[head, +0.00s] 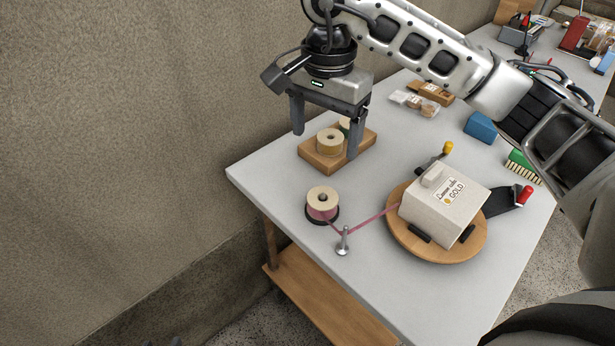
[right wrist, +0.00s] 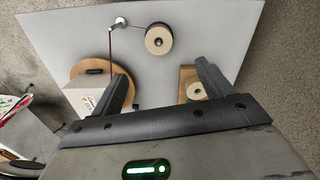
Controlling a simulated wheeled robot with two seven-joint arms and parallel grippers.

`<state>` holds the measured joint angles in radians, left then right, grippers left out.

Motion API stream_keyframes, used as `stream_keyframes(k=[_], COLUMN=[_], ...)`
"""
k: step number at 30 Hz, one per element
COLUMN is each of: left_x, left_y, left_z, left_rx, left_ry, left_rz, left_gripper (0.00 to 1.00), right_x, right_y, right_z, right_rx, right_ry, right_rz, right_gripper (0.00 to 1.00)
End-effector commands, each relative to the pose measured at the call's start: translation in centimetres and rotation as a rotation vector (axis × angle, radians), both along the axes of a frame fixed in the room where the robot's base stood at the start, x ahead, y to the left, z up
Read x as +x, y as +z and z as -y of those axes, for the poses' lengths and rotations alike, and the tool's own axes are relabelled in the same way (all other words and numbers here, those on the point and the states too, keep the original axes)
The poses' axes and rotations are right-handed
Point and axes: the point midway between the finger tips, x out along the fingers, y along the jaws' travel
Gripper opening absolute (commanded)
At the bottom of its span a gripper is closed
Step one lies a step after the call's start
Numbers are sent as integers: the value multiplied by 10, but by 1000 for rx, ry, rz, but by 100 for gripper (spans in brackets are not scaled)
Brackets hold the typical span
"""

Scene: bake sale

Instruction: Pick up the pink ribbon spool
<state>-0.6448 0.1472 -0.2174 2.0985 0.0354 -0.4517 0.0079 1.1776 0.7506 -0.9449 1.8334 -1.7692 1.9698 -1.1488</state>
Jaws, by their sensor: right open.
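The pink ribbon spool (head: 322,212) stands near the table's left edge on a dark round base, with pale wooden end discs. Its pink ribbon (head: 372,219) runs past a small metal post (head: 343,243) to a white cake box (head: 440,213). The spool also shows in the right wrist view (right wrist: 158,38), beyond the fingertips. My right gripper (head: 326,143) is open and empty, pointing down over a wooden block (head: 312,162) with a gold spool (head: 330,145) and a partly hidden green one. It is apart from the pink spool. My left gripper is out of view.
The box sits on a round wooden turntable (head: 453,256) with a crank. A blue block (head: 480,127), a green item (head: 523,166) and small packets (head: 415,103) lie farther back. A wall is close on the left. The table's front is clear.

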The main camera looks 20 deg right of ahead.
Motion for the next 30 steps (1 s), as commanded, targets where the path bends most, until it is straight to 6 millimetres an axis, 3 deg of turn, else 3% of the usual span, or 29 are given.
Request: stream_keyframes(k=[5, 15, 23, 30], left_x=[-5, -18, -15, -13], left_y=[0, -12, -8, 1], left_z=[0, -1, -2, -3], left_rx=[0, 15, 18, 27], left_ry=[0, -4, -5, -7], left_rz=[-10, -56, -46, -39], left_gripper=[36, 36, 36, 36], right_x=[-1, -1, -1, -2], right_y=[-20, -89, -109, -143], right_z=[2, 1, 2, 5], right_rx=[-9, -6, -4, -4], right_ry=[1, 0, 0, 0], right_rz=[-3, -2, -1, -2], right_gripper=[79, 79, 79, 79])
